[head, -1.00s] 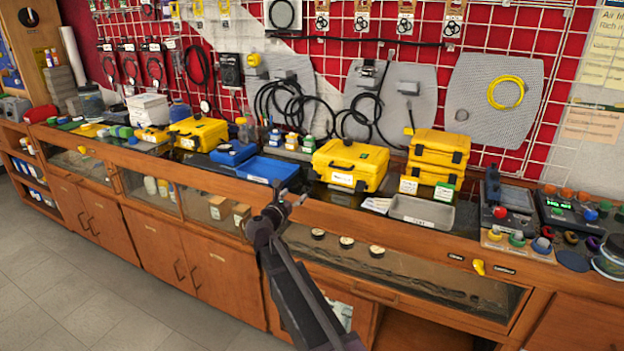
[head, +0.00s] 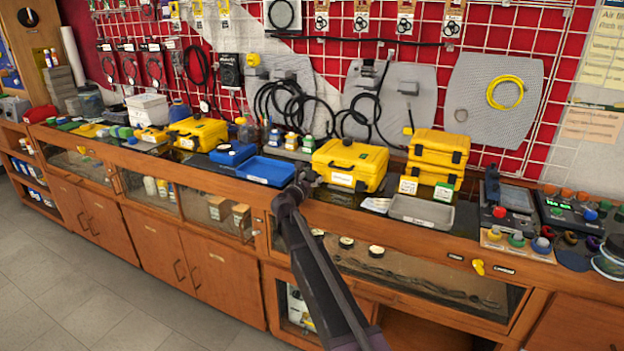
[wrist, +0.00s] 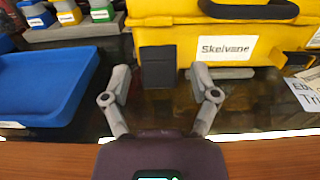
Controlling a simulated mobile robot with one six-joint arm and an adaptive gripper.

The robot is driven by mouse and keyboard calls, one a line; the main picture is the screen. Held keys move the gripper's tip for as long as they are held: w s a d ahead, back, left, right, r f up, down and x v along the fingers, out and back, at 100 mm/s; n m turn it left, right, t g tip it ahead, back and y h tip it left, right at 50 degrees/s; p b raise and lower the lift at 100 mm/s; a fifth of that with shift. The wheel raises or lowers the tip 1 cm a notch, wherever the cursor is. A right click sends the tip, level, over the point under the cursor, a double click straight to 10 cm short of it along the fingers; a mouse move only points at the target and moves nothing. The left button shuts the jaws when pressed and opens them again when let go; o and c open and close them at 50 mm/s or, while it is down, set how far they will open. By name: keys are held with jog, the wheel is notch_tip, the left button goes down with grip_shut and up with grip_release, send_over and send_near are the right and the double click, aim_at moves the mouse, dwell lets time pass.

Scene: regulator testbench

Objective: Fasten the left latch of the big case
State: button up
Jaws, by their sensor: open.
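The big yellow case (head: 350,165) stands on the counter, lid down, with a black handle and a white label on its front. In the wrist view the case front (wrist: 180,45) fills the top. Its left latch, a black two-part flap (wrist: 158,67), hangs at the front left of the label. I cannot tell how far it is swung out. My gripper (wrist: 160,82) is open and empty, with one finger on each side of the latch and apart from it. In the head view my gripper (head: 308,178) is at the case's front left corner.
A blue tray (head: 266,171) lies close on the left; it also shows in the wrist view (wrist: 45,90). Small bottles (head: 291,141) stand behind it. A grey tray (head: 422,211) and stacked smaller yellow cases (head: 438,150) are on the right. The wooden counter edge runs below my gripper.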

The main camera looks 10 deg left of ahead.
jog(key=shift+w, duration=0.2)
grip_shut()
